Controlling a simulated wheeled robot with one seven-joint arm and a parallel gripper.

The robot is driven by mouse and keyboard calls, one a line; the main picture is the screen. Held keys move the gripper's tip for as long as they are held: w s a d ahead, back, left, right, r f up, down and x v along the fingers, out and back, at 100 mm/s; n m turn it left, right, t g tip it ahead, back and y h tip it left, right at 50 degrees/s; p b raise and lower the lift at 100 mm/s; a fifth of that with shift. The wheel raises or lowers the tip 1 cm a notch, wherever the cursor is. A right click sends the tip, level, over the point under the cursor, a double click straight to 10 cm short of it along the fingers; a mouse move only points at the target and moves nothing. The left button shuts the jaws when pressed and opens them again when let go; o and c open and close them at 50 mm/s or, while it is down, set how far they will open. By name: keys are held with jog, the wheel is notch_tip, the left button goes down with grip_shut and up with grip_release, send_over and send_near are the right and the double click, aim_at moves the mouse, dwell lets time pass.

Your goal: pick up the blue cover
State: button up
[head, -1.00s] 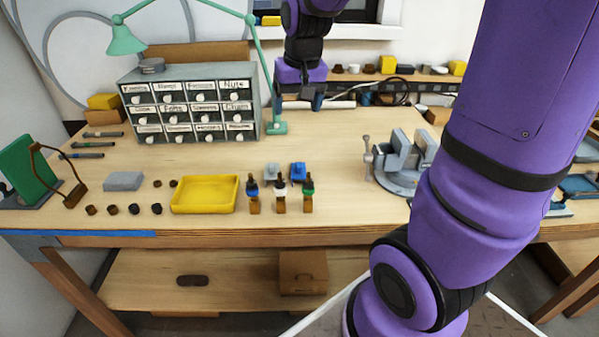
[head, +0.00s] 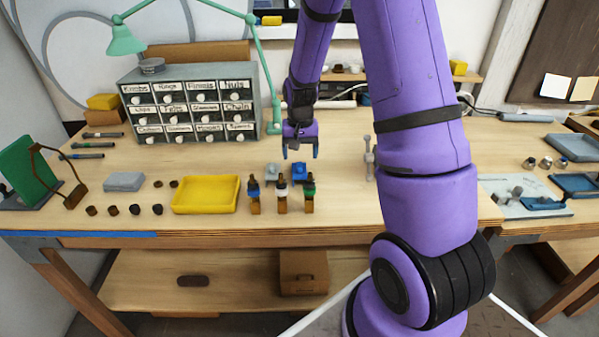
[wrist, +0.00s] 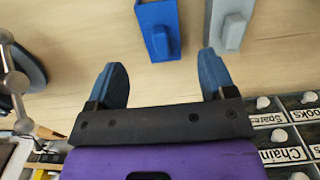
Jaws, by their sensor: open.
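The blue cover (head: 299,172) lies on the workbench behind the row of small brown-based pieces. In the wrist view the blue cover (wrist: 158,28) shows at the top, a raised tab on it, ahead of the fingers and between their lines. My gripper (head: 300,152) is above the bench just behind the blue cover. Its two blue fingertips (wrist: 167,75) are apart, with nothing between them. A grey cover (head: 272,172) of similar shape lies to the left of the blue one; it also shows in the wrist view (wrist: 230,22).
Several brown-based pieces with blue, white and green bands (head: 282,195) stand in front of the covers. A yellow tray (head: 206,194) is at left. The drawer cabinet (head: 190,105) stands behind left. The vise (head: 368,158) at right is mostly hidden by my arm.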

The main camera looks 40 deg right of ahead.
aim_at(299, 164)
jog(key=shift+a+f, duration=0.1)
jog(key=shift+f, duration=3.3)
jog(key=c, duration=1)
jog(key=shift+r, duration=0.1)
jog(key=shift+c, duration=0.2)
